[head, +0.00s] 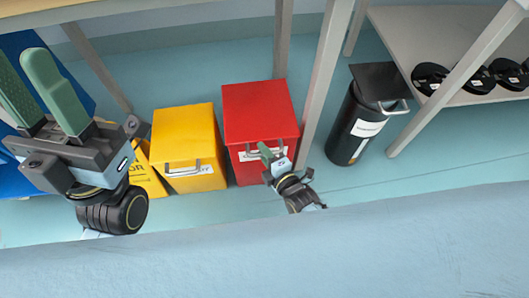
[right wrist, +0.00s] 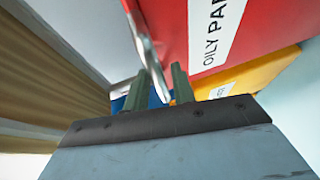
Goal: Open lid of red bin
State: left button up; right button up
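The red bin (head: 258,110) stands on the floor in the middle of the head view, its lid down. A metal bar handle and a white label are on its front. My right gripper (head: 270,152) is at the front of the bin, by the handle. In the right wrist view the handle (right wrist: 150,55) reaches down between the two green fingers, which are apart; I cannot tell whether either touches it. The bin (right wrist: 175,25) fills the top there. My left gripper (head: 38,85) is raised at the far left, fingers apart and empty.
A yellow bin (head: 185,135) stands close left of the red bin. A black bin (head: 350,130) with a flat lid stands to the right, past a grey table leg (head: 326,80). A shelf (head: 415,35) with several black round objects is at upper right.

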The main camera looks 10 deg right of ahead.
grip_shut()
